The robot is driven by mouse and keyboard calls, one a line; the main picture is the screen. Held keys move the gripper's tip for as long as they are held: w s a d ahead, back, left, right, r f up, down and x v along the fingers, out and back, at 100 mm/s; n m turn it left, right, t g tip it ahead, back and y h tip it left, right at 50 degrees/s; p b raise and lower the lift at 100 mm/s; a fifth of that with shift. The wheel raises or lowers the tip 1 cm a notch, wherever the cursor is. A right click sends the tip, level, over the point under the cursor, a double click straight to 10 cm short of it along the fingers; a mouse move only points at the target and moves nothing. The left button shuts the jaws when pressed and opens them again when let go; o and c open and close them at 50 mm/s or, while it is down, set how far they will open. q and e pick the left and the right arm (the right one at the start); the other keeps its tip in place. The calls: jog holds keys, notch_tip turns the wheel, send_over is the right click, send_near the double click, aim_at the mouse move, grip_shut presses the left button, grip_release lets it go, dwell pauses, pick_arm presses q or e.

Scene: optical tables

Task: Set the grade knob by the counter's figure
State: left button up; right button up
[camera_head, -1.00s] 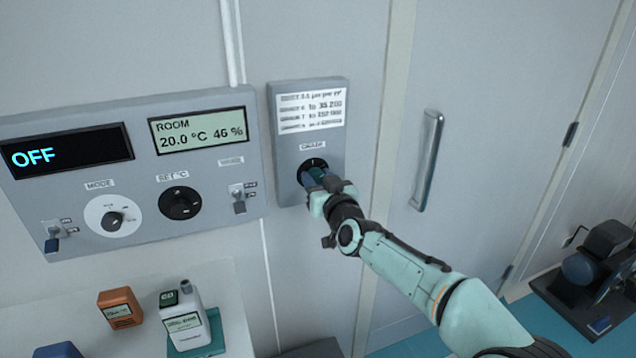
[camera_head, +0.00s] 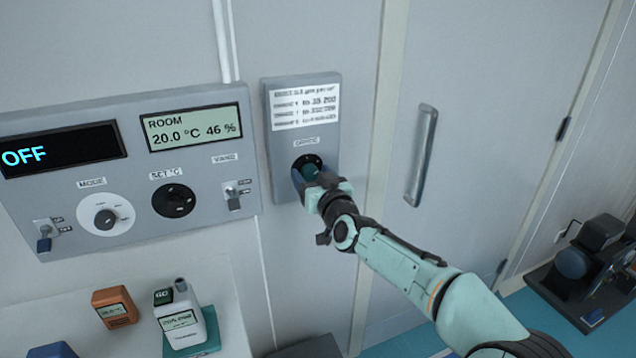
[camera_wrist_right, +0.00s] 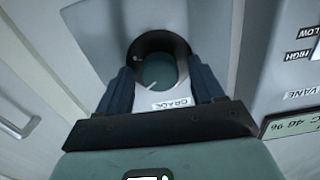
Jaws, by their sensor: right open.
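The grade knob (camera_head: 308,168) is a dark round dial on a grey wall panel (camera_head: 333,130) below a printed label card (camera_head: 304,105). In the right wrist view the knob (camera_wrist_right: 160,68) has a teal centre with a pale mark near its edge, close to the GRADE label. My right gripper (camera_head: 312,178) is at the knob. Its dark blue fingers (camera_wrist_right: 160,90) are open, one on each side of the knob; I cannot tell whether they touch it. The white handheld counter (camera_head: 183,335) stands at the lower left; its small screen is too blurred to read. My left gripper is not in view.
Left of the grade panel is a wider control panel (camera_head: 130,215) with an OFF display (camera_head: 62,150), a room display (camera_head: 193,127), knobs and switches. An orange device (camera_head: 114,307) stands near the counter. A door handle (camera_head: 421,155) is to the right.

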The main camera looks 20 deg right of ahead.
jog(key=s, duration=1.3)
jog(key=shift+s+a, duration=0.15)
jog(key=shift+a, duration=0.25)
